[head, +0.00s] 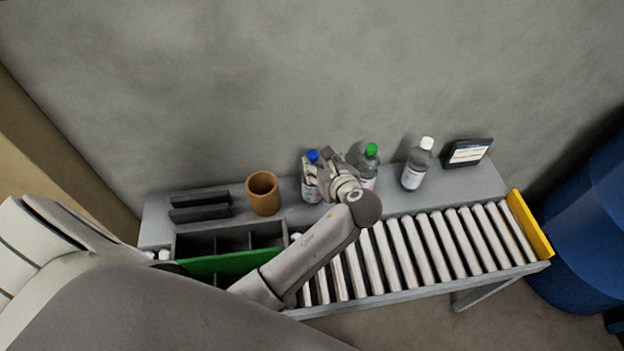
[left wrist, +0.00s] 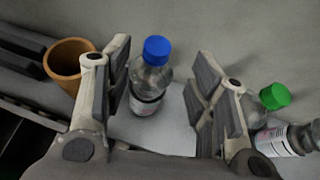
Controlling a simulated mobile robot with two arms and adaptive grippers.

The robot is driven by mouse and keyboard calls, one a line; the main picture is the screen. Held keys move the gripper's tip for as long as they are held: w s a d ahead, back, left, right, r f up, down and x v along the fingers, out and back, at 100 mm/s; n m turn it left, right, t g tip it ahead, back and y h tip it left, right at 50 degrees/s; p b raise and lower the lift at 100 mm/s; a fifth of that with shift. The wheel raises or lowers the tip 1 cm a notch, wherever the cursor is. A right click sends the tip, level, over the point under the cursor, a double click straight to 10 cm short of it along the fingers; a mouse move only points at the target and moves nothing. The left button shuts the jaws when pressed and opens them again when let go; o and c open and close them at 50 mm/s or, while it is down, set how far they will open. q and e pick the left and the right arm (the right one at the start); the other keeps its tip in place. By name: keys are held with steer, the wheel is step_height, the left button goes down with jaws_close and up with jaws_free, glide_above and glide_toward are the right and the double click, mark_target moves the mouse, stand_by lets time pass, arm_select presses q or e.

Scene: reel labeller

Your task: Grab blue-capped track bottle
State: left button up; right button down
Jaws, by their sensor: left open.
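The blue-capped bottle (head: 312,158) stands upright on the grey shelf behind the rollers, partly hidden by my left gripper (head: 325,172) in the head view. In the left wrist view the bottle (left wrist: 150,76) is clear and label-wrapped, and it shows between the two open fingers of my left gripper (left wrist: 160,88), nearer the left finger. I see a gap on both sides, and the fingers are not closed on it. The green-capped bottle (head: 371,152) stands just right of the gripper; it also shows outside the right finger in the left wrist view (left wrist: 274,97). My right gripper is not in view.
A white-capped bottle (head: 418,165) and a small screen (head: 468,152) stand further right on the shelf. An orange-brown cup (head: 262,194) stands to the left. A divided bin with a green front (head: 215,264) and a roller track (head: 440,246) lie in front.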

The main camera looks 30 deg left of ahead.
mark_target(315, 158)
arm_select(q)
steer(key=shift+w+a+f, duration=0.2)
steer(key=shift+w+a, duration=0.05)
steer(key=shift+a, duration=0.05)
steer(key=shift+w+a+f, duration=0.15)
steer(key=shift+w+a, duration=0.05)
steer(key=shift+a, duration=0.05)
steer(key=x, duration=0.5)
steer(key=shift+s+a, duration=0.1)
steer(key=shift+s, duration=0.05)
steer(key=c, duration=0.4)
steer(key=shift+s, duration=0.1)
jaws_close()
arm_select(e)
steer(key=shift+w+a+r, duration=0.2)
steer(key=shift+a+r, duration=0.05)
steer(key=shift+a, duration=0.1)
